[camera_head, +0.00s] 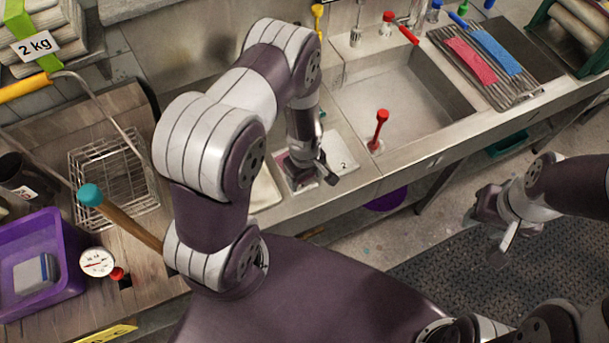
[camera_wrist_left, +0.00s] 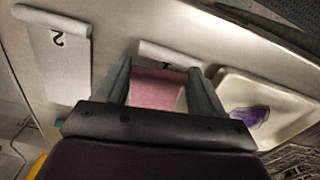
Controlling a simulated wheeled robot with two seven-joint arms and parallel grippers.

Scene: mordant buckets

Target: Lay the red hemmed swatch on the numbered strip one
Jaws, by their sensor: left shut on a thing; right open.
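Whether the swatch touches that strip I cannot tell. The strip marked 2 (camera_head: 343,152) lies beside it, and also shows in the left wrist view (camera_wrist_left: 62,65). My right gripper (camera_head: 497,222) is open and empty over the floor at the right.
A white tray (camera_wrist_left: 303,106) with a purple piece sits beside the strip. A rack (camera_head: 500,92) carries pink and blue cloths. A wire basket (camera_head: 112,190) and purple bin (camera_head: 68,275) stand left.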

